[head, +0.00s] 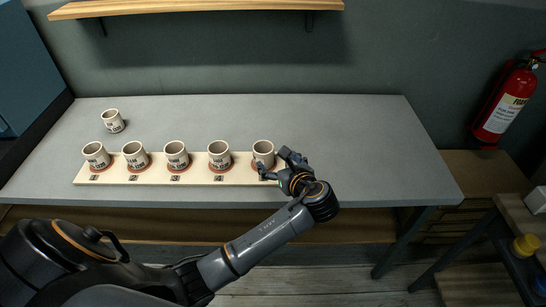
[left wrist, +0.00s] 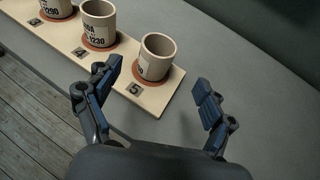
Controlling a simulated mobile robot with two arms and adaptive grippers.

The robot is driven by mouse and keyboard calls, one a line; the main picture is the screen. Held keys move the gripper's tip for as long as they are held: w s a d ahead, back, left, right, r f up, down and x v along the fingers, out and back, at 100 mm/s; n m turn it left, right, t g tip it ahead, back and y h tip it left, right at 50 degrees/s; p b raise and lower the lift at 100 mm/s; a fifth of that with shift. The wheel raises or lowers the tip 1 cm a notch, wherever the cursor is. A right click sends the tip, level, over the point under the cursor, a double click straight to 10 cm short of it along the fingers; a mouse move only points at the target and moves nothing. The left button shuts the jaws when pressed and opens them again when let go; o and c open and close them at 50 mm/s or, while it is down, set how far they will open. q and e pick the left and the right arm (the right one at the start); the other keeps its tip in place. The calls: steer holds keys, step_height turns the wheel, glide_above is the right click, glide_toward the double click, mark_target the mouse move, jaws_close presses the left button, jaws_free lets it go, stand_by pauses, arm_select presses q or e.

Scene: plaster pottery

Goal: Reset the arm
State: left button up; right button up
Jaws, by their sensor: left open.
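My left arm reaches in from the left in the head view, and its gripper (head: 281,168) is at the right end of a pale wooden board (head: 194,180). In the left wrist view the gripper (left wrist: 162,95) is open, its two blue-padded fingers apart with nothing gripped. A labelled cup (left wrist: 155,57) stands upright just ahead of the fingertips at the number 5 place. Several more cups stand in a row on red-brown discs along the board, including the one at place 4 (left wrist: 97,22). My right gripper is not in view.
The table's right half is clear. A wooden shelf (head: 200,8) hangs above, and a red fire extinguisher (head: 507,100) is on the right wall.

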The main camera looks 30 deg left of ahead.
arm_select(q)
steer(key=shift+s+d, duration=0.15)
steer(key=shift+d, duration=0.05)
stand_by(0.4)
